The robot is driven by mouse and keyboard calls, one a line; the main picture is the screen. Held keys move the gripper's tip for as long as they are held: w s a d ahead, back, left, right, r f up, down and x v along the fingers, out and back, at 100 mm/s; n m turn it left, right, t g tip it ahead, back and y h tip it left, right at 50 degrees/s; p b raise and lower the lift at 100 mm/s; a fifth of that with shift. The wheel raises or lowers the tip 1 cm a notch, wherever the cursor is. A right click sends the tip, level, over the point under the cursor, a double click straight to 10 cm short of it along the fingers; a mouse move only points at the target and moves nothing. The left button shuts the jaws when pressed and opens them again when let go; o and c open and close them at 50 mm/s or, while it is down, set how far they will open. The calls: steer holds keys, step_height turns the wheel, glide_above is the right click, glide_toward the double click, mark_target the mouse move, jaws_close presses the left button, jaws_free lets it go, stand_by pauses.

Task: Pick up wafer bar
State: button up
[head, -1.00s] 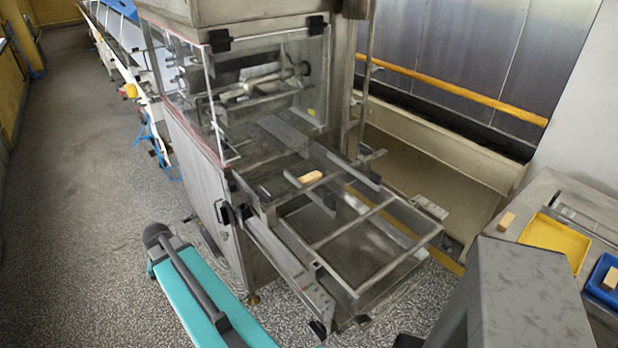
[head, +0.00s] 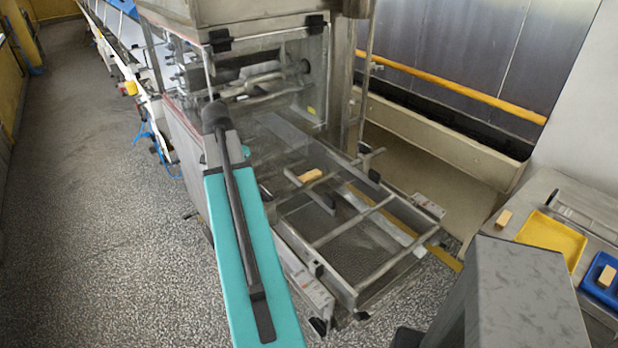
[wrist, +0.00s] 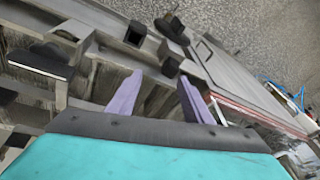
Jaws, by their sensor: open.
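A small tan wafer bar (head: 311,175) lies on the mesh frame of the enrober, near the machine's opening. A second tan bar (head: 503,219) lies on the grey counter at the right, and a third (head: 607,275) is in a blue tray. My gripper (wrist: 158,98) shows in the wrist view as two purple fingers, spread apart with nothing between them. No wafer bar shows in the wrist view. In the head view my teal arm is left of the mesh frame, and its fingers cannot be made out.
The enrober's clear guard (head: 270,75) stands behind the mesh frame. Metal rails (head: 375,220) cross the frame around the bar. A yellow tray (head: 552,240) and the blue tray (head: 595,288) are on the counter (head: 545,190). The floor at the left is open.

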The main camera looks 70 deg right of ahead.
steer(key=s+d+r+m+g, duration=0.1)
steer(key=s+d+r+m, duration=0.1)
steer(key=s+d+r, duration=0.2)
steer(key=s+d+r+m+g, duration=0.2)
steer(key=s+d+r, duration=0.2)
steer(key=s, duration=0.7)
steer(key=shift+d+r+b, duration=0.15)
steer(key=shift+r+b, duration=0.2)
steer(key=shift+r, duration=0.25)
steer(key=shift+s+f, duration=0.1)
steer(key=shift+f, duration=0.05)
steer(key=p, duration=0.2)
glide_above(310, 175)
steer(key=w+a, duration=0.2)
steer(key=a, duration=0.1)
steer(key=shift+s+d+f, duration=0.1)
steer(key=shift+d+f, duration=0.05)
steer(key=shift+f, duration=3.7)
steer(key=shift+s+d+f+p, duration=0.2)
steer(key=shift+d+f+p, duration=0.15)
steer(key=shift+f+p, duration=0.2)
steer(key=shift+s+d+f+p, duration=0.2)
steer(key=shift+d+f+p, duration=0.1)
steer(key=shift+f+p, duration=0.25)
steer(key=shift+p+x, duration=0.35)
steer(key=shift+x, duration=0.95)
